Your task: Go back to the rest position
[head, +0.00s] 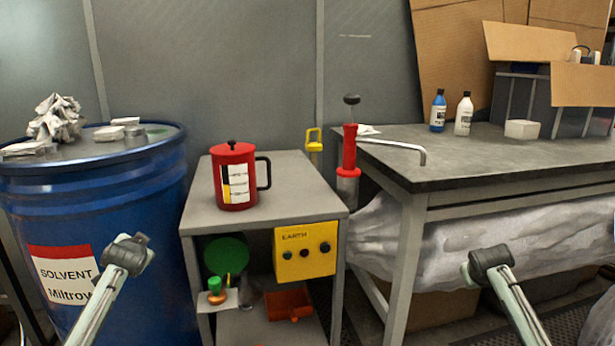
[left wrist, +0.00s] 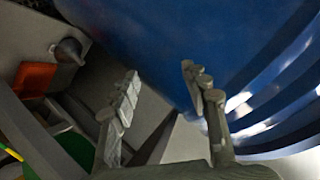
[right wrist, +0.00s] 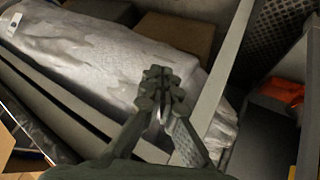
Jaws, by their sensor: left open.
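My left gripper (left wrist: 160,75) is open and empty in the left wrist view. Its two fingers stand apart in front of the blue drum and beside the grey cart. My right gripper (right wrist: 162,80) has its fingertips together in the right wrist view, with nothing seen between them. It hangs above the silver wrapped duct and a grey table leg. In the head view, my left arm's end (head: 128,255) shows in front of the blue drum. My right arm's end (head: 490,262) shows in front of the silver duct. The fingers cannot be made out there.
A blue solvent drum (head: 110,190) stands left. A grey cart (head: 290,195) in the middle carries a red press pot (head: 234,177); a yellow box (head: 305,251) is on its front. A workbench (head: 470,155) with bottles stands right, above the silver duct (head: 500,240).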

